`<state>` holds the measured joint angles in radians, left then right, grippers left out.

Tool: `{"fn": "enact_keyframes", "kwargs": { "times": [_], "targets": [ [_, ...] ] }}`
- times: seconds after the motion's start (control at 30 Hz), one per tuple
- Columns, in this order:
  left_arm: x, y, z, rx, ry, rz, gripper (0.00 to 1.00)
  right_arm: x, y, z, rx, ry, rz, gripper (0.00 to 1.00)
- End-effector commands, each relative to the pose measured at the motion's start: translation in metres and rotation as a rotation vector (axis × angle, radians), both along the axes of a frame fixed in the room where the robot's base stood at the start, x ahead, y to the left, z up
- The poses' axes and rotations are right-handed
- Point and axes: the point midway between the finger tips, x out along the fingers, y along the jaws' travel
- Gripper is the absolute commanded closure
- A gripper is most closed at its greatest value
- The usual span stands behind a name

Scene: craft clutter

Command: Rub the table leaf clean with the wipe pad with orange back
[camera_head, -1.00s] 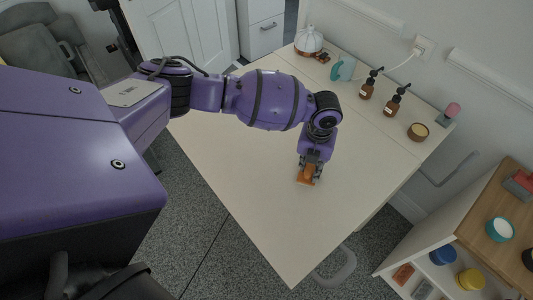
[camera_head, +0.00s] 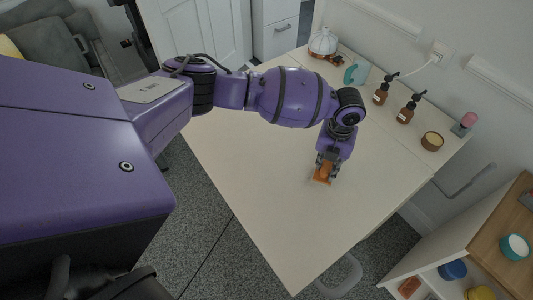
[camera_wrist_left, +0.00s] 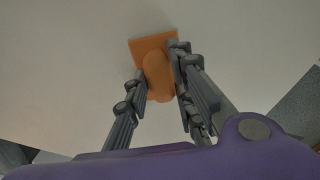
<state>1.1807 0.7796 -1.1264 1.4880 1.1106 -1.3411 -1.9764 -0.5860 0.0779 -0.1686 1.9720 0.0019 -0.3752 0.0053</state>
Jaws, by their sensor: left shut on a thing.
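The wipe pad with orange back (camera_head: 321,175) is at the table leaf, below my left gripper (camera_head: 327,166). My left gripper is shut on the pad's raised orange grip, and the pad also shows in the left wrist view (camera_wrist_left: 158,68) between the fingers (camera_wrist_left: 160,72). The pad appears flat against the surface; exact contact is hard to tell. The table leaf (camera_head: 275,215) is a pale, plain surface, and no marks can be made out on it. Part of it is hidden behind my left arm. My right gripper is not in view.
Along the table's back stand a white-domed item (camera_head: 323,42), a teal item (camera_head: 356,72), two brown pump bottles (camera_head: 381,94) (camera_head: 405,114), a round tin (camera_head: 432,141) and a pink-topped item (camera_head: 468,120). A shelf unit (camera_head: 460,255) stands at right. The leaf's front is clear.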

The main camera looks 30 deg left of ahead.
Motion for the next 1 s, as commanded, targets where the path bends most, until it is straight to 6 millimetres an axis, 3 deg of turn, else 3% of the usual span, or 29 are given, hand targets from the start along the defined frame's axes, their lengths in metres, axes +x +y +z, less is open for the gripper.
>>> {"fn": "enact_keyframes", "kwargs": {
  "times": [0.27,0.6,1.0],
  "targets": [
    [0.006,-0.002,-0.002,0.001,0.0,-0.001,1.0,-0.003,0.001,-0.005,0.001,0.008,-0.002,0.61],
    [0.03,-0.011,-0.001,0.002,0.001,-0.001,1.0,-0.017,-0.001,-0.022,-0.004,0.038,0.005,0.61],
    [0.032,-0.012,0.002,0.0,-0.001,-0.001,1.0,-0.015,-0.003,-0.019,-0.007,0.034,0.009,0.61]
  ]
}}
